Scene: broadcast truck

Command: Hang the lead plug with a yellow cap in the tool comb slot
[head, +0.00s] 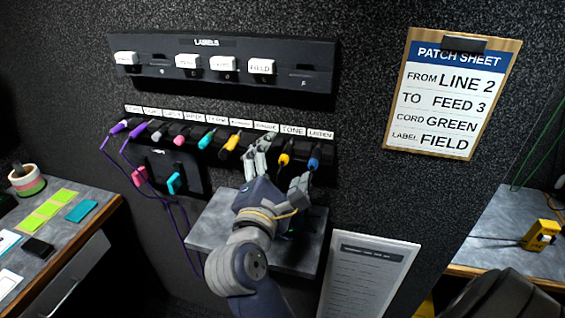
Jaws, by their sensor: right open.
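A dark tool comb (325,150) with a row of white labels above it is fixed to the wall. A yellow-capped lead plug (284,158) sits at the comb under the TONE label, tilted. My right gripper (281,168) is open, with one finger left of this plug and the other right of and below it. I cannot tell whether either finger touches it. Another yellow-orange plug (231,144) sits further left on the comb. The slots behind my right gripper's left finger are partly hidden. My left gripper is not in view.
A blue plug (314,158) sits close right of the gripper; purple, pink and teal plugs are to the left. A grey shelf (212,225) lies below. A label rack (150,70) is above. A patch sheet (450,95) hangs at right.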

